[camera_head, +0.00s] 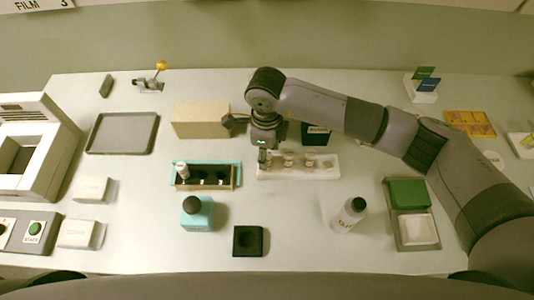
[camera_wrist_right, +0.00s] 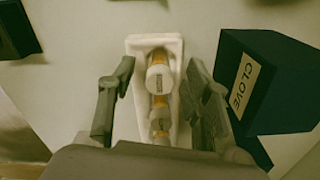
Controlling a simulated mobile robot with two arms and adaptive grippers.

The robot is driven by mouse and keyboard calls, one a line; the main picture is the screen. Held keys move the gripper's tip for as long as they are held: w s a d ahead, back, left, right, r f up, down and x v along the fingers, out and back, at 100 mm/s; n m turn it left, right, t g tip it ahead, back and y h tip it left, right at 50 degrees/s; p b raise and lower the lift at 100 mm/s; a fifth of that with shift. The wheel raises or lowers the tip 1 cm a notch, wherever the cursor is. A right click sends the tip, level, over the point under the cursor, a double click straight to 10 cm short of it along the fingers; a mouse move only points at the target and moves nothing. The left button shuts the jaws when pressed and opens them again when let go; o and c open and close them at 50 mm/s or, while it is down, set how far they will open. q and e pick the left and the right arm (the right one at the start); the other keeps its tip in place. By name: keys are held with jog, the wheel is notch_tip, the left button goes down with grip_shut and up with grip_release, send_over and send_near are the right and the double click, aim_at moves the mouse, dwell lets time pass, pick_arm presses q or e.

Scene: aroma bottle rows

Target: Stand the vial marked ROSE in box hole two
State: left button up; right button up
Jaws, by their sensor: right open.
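My right gripper (camera_head: 265,157) is over the left end of a white vial tray (camera_head: 325,170). In the right wrist view my right gripper (camera_wrist_right: 160,66) is open, one finger on each side of the tray, with nothing clamped. A white-capped vial with amber parts (camera_wrist_right: 159,79) lies in line between the fingers, and another (camera_wrist_right: 160,122) is nearer the palm. In the head view two vials (camera_head: 288,160) (camera_head: 310,160) show right of the gripper. I cannot read ROSE on any vial. The teal-edged box (camera_head: 205,187) has a row of dark holes; a white-capped vial (camera_head: 182,170) stands in its leftmost hole.
A dark box marked CLOVE (camera_wrist_right: 265,85) stands close right of my right gripper. A tan block (camera_head: 201,120) is behind the teal box.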

jog(key=shift+f, duration=0.65)
jog(key=shift+c, duration=0.5)
jog(key=c, duration=0.9)
